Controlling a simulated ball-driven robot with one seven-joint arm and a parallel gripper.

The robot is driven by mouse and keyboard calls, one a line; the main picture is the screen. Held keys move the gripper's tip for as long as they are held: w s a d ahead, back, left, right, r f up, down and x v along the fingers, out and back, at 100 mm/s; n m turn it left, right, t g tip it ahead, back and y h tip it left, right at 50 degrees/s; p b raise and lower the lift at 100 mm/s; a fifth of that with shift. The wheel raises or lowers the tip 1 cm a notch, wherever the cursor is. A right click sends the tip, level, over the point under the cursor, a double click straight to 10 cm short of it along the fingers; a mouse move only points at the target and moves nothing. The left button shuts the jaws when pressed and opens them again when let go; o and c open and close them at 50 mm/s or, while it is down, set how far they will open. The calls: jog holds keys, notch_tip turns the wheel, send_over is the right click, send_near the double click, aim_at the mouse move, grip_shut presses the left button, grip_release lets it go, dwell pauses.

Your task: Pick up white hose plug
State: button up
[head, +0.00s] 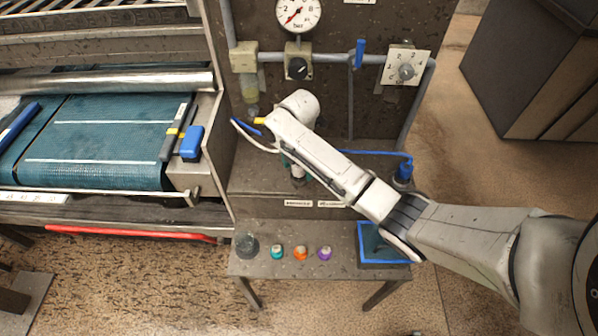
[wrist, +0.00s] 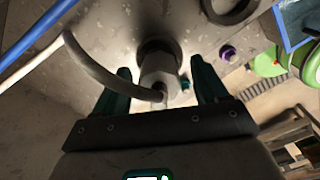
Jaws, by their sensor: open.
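The white hose plug (wrist: 157,72) sits upright in line with a dark round fitting (wrist: 157,47), between the two dark teal fingers of my gripper (wrist: 162,76) in the wrist view. The fingers are open, one on each side, with gaps to the plug. A white hose (wrist: 90,66) curves from the plug's near end out to the left. In the head view my gripper (head: 297,172) points down at the grey cabinet's ledge, largely covered by my arm. The plug is mostly hidden there, and the white hose (head: 258,141) shows left of my wrist.
A low bench (head: 340,233) in front holds a dark cup (head: 247,246), teal (head: 277,252), orange (head: 300,253) and purple (head: 325,253) caps and a blue-rimmed tray (head: 384,262). A blue plug (head: 402,173) with a blue hose stands right. The rug machine (head: 95,145) is left.

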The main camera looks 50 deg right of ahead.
jog(key=shift+c, duration=0.2)
jog(key=c, duration=1.2)
jog(key=shift+r, duration=0.15)
